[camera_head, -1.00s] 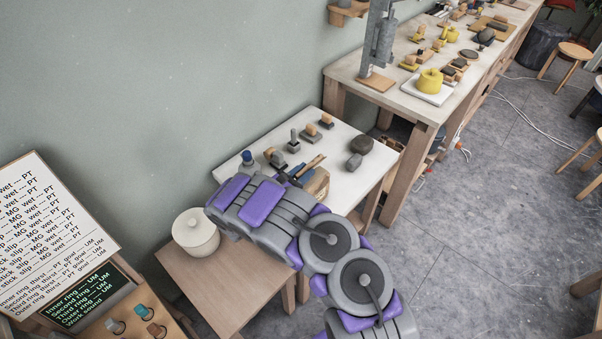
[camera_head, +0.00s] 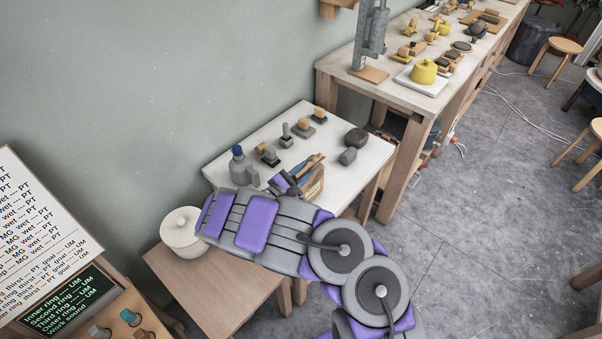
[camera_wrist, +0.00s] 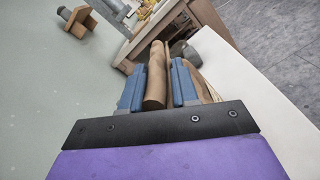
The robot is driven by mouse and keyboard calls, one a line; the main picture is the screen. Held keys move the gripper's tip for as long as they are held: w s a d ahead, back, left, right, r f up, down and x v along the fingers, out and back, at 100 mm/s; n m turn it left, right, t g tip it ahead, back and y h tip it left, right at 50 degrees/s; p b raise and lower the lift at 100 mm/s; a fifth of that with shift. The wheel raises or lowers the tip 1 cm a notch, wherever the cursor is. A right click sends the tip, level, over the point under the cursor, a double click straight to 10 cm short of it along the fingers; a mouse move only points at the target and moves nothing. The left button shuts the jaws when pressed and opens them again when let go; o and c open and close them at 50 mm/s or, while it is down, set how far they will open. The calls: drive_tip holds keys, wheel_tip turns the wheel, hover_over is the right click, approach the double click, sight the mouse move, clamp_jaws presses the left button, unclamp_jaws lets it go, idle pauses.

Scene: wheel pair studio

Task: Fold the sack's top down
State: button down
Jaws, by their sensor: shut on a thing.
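The sack (camera_head: 314,185) is a brown paper-like bag near the front edge of the small white-topped table, partly hidden by my arm. In the wrist view, its tan top (camera_wrist: 155,80) stands as a narrow, rounded fold between the blue fingers. My gripper (camera_wrist: 158,72) is shut on this top, one finger on each side. In the head view my gripper (camera_head: 289,184) is beside the sack's left side, mostly covered by my own purple and grey arm.
The small table (camera_head: 333,127) also holds a grey bottle with a blue cap (camera_head: 242,168), several stamp-like tools and dark stones (camera_head: 356,138). A lidded white pot (camera_head: 181,233) stands on a lower wooden table. A long workbench (camera_head: 340,68) lies behind.

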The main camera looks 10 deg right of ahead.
idle(0.3)
drive_tip(key=c, duration=1)
unclamp_jaws()
drive_tip(key=shift+a, duration=0.1)
drive_tip(key=p+v, duration=0.4)
drive_tip(key=v, duration=1.3)
drive_tip(key=shift+a, duration=0.15)
